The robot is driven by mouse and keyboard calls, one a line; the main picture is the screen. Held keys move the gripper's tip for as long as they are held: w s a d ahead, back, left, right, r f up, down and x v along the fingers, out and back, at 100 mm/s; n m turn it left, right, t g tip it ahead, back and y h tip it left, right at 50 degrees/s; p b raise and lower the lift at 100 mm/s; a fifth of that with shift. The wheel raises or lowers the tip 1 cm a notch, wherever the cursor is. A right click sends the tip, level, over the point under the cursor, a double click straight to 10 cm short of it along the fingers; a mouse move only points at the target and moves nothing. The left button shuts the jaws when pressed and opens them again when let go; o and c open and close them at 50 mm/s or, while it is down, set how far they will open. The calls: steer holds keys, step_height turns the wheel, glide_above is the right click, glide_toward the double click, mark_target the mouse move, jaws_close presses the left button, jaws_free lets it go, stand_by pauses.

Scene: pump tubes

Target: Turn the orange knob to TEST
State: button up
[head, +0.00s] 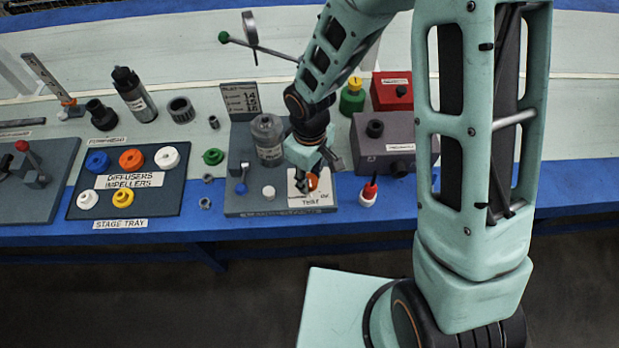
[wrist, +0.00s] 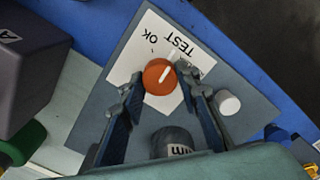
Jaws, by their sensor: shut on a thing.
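The orange knob (wrist: 160,77) sits on a white label plate (wrist: 139,52) marked TEST and OK. A white pointer line on the knob slants up and right in the wrist view, toward the TEST side. My gripper (wrist: 158,83) has a finger on either side of the knob and is shut on it. In the head view, the knob (head: 313,181) is partly hidden by my gripper (head: 304,181), which reaches down over the label plate (head: 312,203). The wording is small there.
A grey bottle (head: 268,142) stands just behind-left of the plate. A grey box (head: 385,158) and a red-topped bottle (head: 369,190) are to the right.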

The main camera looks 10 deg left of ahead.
mark_target(310, 180)
steer(key=shift+m, duration=0.6)
steer(key=o, duration=1.2)
steer(key=shift+c, duration=0.2)
steer(key=shift+r, duration=0.1)
step_height(310, 180, up, 12)
